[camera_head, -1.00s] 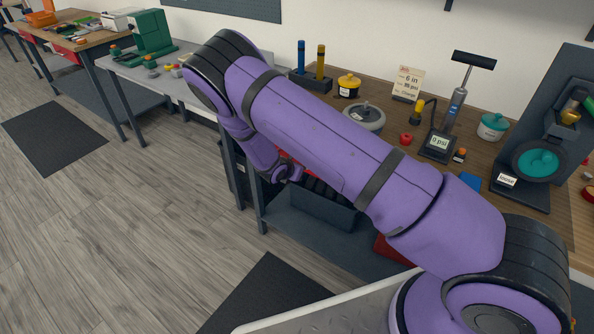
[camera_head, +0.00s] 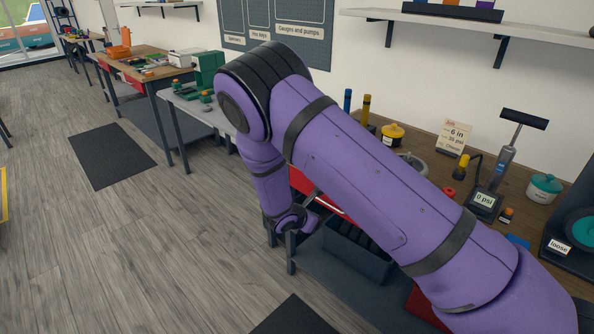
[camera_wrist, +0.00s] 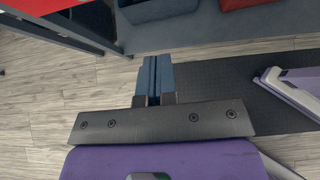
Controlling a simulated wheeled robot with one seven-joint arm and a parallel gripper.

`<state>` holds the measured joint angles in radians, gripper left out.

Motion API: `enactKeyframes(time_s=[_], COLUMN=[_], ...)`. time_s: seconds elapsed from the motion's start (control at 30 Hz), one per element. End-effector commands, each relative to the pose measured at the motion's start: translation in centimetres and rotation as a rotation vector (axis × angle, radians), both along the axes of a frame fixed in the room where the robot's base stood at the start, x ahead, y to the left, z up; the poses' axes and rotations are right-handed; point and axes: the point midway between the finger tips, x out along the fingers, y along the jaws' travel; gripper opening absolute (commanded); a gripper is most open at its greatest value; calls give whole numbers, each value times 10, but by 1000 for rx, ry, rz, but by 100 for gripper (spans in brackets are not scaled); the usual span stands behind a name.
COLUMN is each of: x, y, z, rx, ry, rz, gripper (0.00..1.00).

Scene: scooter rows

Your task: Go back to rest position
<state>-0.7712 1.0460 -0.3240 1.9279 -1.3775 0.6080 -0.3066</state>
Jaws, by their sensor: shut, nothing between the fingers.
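My purple arm reaches across the head view and bends down at the front edge of the wooden workbench (camera_head: 435,185). In the wrist view my gripper (camera_wrist: 154,62) shows as two blue fingers side by side, shut and empty. It hangs over the floor and the edge of a dark mat (camera_wrist: 215,85), with the bench's lower shelf ahead of it. In the head view the fingers are hidden behind my arm or too small to make out.
The bench carries a pump with a "0 psi" gauge (camera_head: 485,200), a teal-lidded pot (camera_head: 543,188), a yellow pot (camera_head: 392,134) and a wheel stand marked "loose" (camera_head: 560,245). A dark bin (camera_head: 355,250) sits on the lower shelf.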

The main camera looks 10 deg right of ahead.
Motion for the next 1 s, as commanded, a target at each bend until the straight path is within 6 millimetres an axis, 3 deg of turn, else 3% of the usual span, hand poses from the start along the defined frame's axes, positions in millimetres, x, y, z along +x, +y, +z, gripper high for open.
enactKeyframes(time_s=[0.13, 0.27, 0.67, 1.0], x=[1, 3, -20, -69], y=[-3, -12, -65, -110], z=[11, 44, 183, 284], rx=[19, 81, 351, 579], ry=[-15, -60, -248, -386], rz=[-30, -124, -557, -901], gripper=[0, 0, 0, 0])
